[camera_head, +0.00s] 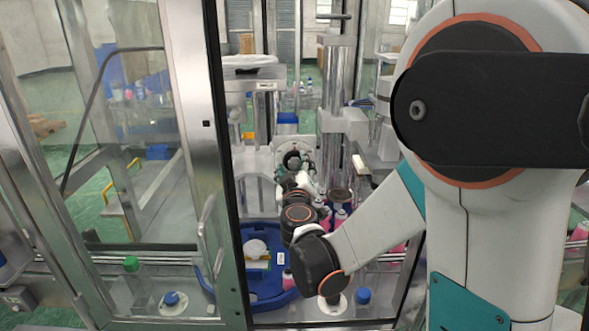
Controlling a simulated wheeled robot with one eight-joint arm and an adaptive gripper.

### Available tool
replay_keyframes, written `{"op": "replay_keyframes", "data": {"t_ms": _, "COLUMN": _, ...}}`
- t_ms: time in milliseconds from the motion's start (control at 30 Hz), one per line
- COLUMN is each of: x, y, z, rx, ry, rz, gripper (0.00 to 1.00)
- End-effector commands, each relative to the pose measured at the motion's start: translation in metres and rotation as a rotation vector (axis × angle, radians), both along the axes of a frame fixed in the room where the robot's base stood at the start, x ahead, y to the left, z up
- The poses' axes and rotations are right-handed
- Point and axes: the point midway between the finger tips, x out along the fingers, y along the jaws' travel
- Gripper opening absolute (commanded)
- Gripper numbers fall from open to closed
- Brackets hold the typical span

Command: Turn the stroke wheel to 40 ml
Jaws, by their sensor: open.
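The stroke wheel (309,146) shows as a pale round dial plate with markings, inside the machine just beyond the end of my arm. My gripper (293,160) is in front of the dial and covers much of its middle and lower part. The jaws are open. I cannot tell whether the fingers touch the wheel. The scale and its 40 ml mark are too small to read.
A glass door (120,130) with a metal frame stands on the left of the opening my arm reaches through. A blue tray (262,234) lies below my arm. A chrome column (337,75) rises behind.

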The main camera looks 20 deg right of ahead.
Motion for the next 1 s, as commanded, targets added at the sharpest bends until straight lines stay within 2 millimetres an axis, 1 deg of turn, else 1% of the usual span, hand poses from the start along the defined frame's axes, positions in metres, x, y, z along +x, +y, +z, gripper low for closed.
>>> {"op": "replay_keyframes", "data": {"t_ms": 33, "x": -0.0001, "y": 0.0, "z": 0.0, "rx": 0.0, "ry": 0.0, "rz": 0.0, "gripper": 0.46}}
{"op": "replay_keyframes", "data": {"t_ms": 200, "x": -0.0002, "y": 0.0001, "z": 0.0, "rx": 0.0, "ry": 0.0, "rz": 0.0, "gripper": 0.09}}
{"op": "replay_keyframes", "data": {"t_ms": 467, "x": -0.0002, "y": 0.0002, "z": -0.0002, "rx": -0.008, "ry": 0.002, "rz": 0.0, "gripper": 0.09}}
{"op": "replay_keyframes", "data": {"t_ms": 667, "x": 0.0001, "y": 0.0003, "z": -0.0008, "rx": -0.065, "ry": 0.021, "rz": 0.0, "gripper": 0.09}}
{"op": "replay_keyframes", "data": {"t_ms": 867, "x": -0.0003, "y": 0.0006, "z": -0.0016, "rx": -0.19, "ry": 0.062, "rz": 0.0, "gripper": 0.09}}
{"op": "replay_keyframes", "data": {"t_ms": 1000, "x": 0.0001, "y": 0.0009, "z": -0.002, "rx": -0.31, "ry": 0.101, "rz": 0.0, "gripper": 0.09}}
